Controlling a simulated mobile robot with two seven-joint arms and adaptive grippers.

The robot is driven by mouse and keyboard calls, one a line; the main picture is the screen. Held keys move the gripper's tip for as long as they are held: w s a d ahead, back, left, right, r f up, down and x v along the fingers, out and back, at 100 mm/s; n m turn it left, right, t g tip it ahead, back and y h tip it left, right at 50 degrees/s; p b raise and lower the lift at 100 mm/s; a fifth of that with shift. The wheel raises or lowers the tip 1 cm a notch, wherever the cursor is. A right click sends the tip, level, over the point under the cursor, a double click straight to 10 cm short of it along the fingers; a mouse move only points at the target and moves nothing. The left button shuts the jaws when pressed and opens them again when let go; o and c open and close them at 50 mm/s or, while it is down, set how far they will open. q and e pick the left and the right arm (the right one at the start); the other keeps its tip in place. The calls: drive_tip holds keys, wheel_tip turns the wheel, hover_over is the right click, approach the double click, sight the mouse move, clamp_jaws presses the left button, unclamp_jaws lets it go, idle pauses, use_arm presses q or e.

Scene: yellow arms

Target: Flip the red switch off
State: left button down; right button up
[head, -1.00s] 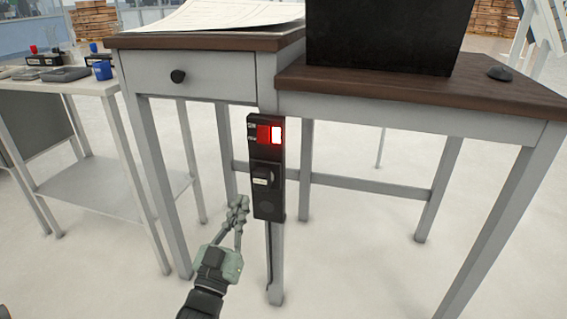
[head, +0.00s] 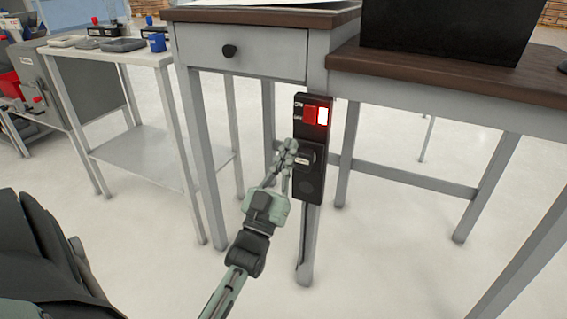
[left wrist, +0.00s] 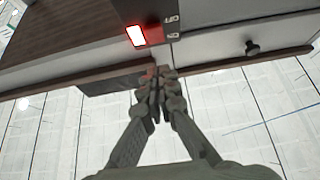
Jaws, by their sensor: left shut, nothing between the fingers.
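The red switch (head: 310,114) sits at the top of a black switch box (head: 309,188) fixed to the front leg of the desk. A bright white lit part shows at the right of the red rocker. In the left wrist view the lit switch (left wrist: 136,36) is at the top, left of centre. My left gripper (head: 288,148) is shut and empty, below and left of the switch, close to the box's left edge. I cannot tell whether it touches the box. The left wrist view shows its fingertips (left wrist: 158,74) together, below the switch. My right gripper is not in view.
The desk's drawer knob (head: 229,51) is above left of the box. A large black block (head: 440,32) stands on the brown desktop. A side table (head: 80,57) with a blue cup (head: 156,42) is at the left. Open floor lies in front.

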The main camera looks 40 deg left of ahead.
sight(308, 115)
use_arm(q)
drive_tip(key=w, duration=0.2)
drive_tip(key=w+a+r, duration=0.1)
drive_tip(key=w, duration=0.3)
drive_tip(key=shift+w+a+r, duration=0.25)
drive_tip(key=shift+r, duration=0.15)
drive_tip(key=shift+w+a+f, duration=0.1)
drive_tip(key=shift+w, duration=0.3)
